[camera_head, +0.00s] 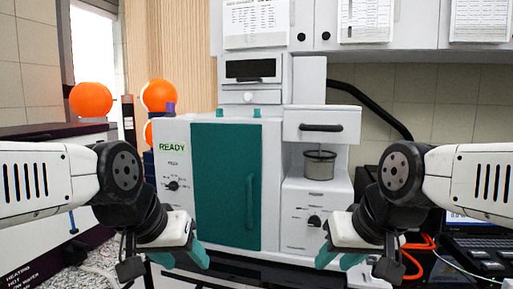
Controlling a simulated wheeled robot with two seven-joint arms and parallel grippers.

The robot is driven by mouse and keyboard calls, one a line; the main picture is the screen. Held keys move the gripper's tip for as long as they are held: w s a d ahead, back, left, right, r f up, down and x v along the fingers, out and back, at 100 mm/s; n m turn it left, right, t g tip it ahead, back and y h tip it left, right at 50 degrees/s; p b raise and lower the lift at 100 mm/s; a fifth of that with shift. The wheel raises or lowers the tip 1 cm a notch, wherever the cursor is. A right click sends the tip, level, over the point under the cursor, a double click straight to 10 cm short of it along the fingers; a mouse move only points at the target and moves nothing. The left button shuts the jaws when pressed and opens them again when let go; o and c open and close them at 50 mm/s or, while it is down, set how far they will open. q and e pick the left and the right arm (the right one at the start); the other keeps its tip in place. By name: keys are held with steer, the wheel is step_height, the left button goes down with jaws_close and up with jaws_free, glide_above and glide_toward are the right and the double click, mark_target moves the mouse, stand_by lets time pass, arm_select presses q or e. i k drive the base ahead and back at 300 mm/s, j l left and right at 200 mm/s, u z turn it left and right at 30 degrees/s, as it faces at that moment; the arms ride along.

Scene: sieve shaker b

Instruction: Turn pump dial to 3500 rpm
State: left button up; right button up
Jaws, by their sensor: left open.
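A black dial (173,185) with small marks around it sits on the white left panel of the machine, below a green READY display. A small label above this dial is too blurred to read surely. A second black dial (314,220) is on the lower front of the right-hand unit. I cannot read either dial's setting. My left gripper (184,258) has teal fingers, is open and empty, and hangs below and in front of the left dial. My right gripper (338,262) looks open and empty, below the right dial. Neither gripper touches a dial.
A teal door (222,186) with a vertical handle lies between the dials. A grey sieve pot (319,165) sits in the right-hand unit, under a drawer with a black handle (321,128). A laptop (478,236) and orange cables (415,258) are at right. Orange balls (91,100) stand at left.

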mark_target(313, 220)
steer(key=k+j, duration=0.1)
steer(key=j, duration=0.25)
steer(key=k+j, duration=0.15)
steer(key=j, duration=0.15)
steer(key=k+j, duration=0.1)
steer(key=j, duration=0.25)
steer(key=k+j, duration=0.1)
steer(key=j, duration=0.25)
steer(key=k+j, duration=0.1)
steer(key=j, duration=0.2)
steer(key=z, duration=0.05)
